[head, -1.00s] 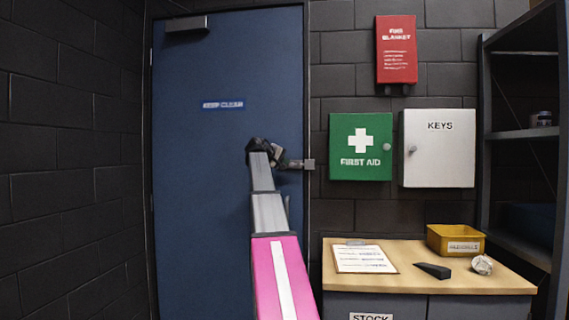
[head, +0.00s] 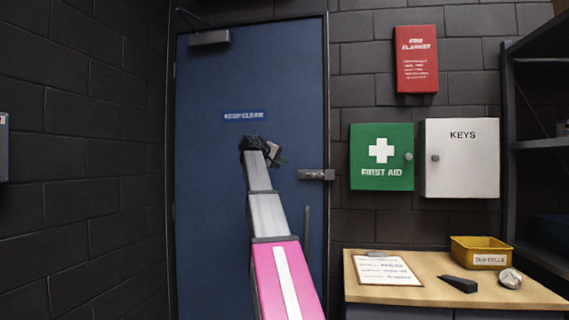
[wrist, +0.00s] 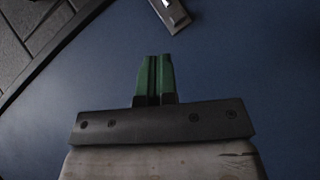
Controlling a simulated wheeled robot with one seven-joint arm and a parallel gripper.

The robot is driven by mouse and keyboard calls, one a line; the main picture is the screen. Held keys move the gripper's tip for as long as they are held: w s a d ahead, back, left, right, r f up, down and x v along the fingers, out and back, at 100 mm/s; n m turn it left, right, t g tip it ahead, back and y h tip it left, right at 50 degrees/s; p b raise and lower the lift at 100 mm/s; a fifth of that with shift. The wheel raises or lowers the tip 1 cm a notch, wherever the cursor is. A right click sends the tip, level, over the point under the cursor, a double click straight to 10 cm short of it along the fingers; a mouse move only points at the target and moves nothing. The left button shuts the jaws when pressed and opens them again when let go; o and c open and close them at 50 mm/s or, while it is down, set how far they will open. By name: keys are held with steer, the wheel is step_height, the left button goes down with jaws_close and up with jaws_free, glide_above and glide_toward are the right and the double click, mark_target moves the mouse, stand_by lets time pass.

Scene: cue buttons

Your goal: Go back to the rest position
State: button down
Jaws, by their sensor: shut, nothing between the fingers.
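My gripper (head: 264,153) is at the end of my outstretched arm, in front of the blue door (head: 210,150). In the wrist view its green fingers (wrist: 155,62) are together with nothing between them. The grey door latch (head: 316,174) sits at the door's right edge, right of my gripper and apart from it. Part of the latch also shows at the top of the wrist view (wrist: 171,12). The door appears closed in its frame.
A wooden-topped cabinet (head: 440,287) stands at the lower right with a clipboard (head: 386,270), a black wedge (head: 458,284), a crumpled ball (head: 509,278) and a yellow bin (head: 481,252). First aid (head: 381,157) and keys (head: 460,158) boxes hang above. Dark shelves (head: 535,145) stand far right.

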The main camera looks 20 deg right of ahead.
steer(key=shift+f, duration=0.1)
stand_by(0.3)
steer(key=s+a+f+n+y, duration=0.15)
steer(key=a+f, duration=0.35)
steer(key=f, duration=1)
steer(key=s+a+f+y, duration=0.1)
steer(key=a+f+y, duration=0.3)
steer(key=f, duration=1.1)
steer(key=s+a+f+n+y, duration=0.15)
steer(key=a+f, duration=0.45)
steer(key=f, duration=0.9)
steer(key=s+a+f+g+y, duration=0.1)
steer(key=s+a+f+y, duration=0.1)
steer(key=s+a+f, duration=0.3)
steer(key=s+a+f+m+g+y, duration=0.1)
steer(key=s+a+f, duration=0.4)
steer(key=s+f, duration=0.6)
steer(key=s+a+f+m+g+y, duration=0.1)
steer(key=s+a+f, duration=0.5)
steer(key=f, duration=0.8)
steer(key=s+g+y, duration=0.1)
steer(key=s+y, duration=0.1)
steer(key=shift+s+f+y, duration=0.15)
steer(key=shift+s+y, duration=0.15)
steer(key=shift+s, duration=0.05)
steer(key=shift+a, duration=0.1)
